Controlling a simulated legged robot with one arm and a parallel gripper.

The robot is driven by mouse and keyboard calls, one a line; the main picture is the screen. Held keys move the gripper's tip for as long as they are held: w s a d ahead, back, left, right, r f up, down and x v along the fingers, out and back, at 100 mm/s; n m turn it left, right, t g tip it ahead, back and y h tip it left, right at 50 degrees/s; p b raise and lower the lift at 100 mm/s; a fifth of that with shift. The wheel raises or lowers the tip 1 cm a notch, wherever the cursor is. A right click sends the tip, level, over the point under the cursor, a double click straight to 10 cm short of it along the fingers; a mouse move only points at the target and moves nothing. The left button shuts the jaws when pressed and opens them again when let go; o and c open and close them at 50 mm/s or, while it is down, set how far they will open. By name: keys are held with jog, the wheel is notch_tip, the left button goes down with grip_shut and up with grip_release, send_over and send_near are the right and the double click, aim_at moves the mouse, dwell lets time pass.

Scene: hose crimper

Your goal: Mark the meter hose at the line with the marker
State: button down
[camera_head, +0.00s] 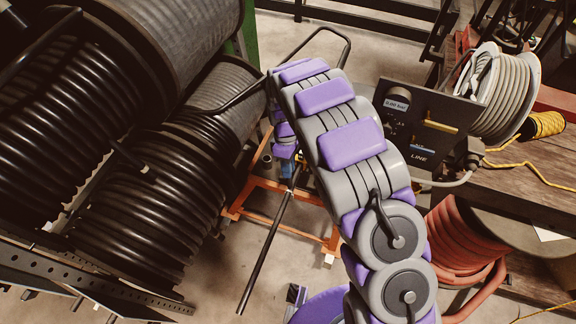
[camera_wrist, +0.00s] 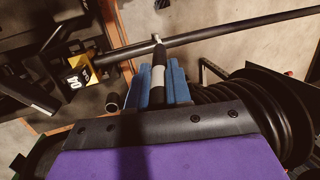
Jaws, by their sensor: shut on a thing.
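My gripper (camera_wrist: 160,85) has blue fingers shut on a slim marker (camera_wrist: 158,62) with a white band, a dark upper part and a pale tip. The tip points at a black hose (camera_wrist: 225,34) that crosses the upper part of the wrist view. The tip overlaps the hose's edge there; I cannot tell whether it touches. In the head view a straight black hose (camera_head: 265,248) slants below my gripper (camera_head: 287,168), which my arm partly hides. The marker is not clear in that view. I cannot make out a line on the hose.
An orange frame (camera_head: 283,231) stands on the floor under the gripper. Large black hose reels (camera_head: 70,120) fill the left. A dark panel lettered LINE (camera_head: 419,157) and a grey hose reel (camera_head: 505,90) stand right. A yellow numbered piece (camera_wrist: 77,70) shows in the wrist view.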

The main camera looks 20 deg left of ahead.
jog(key=shift+a, duration=0.2)
jog(key=shift+r+p, duration=1.4)
jog(key=shift+r, duration=2.15)
jog(key=shift+f, duration=0.1)
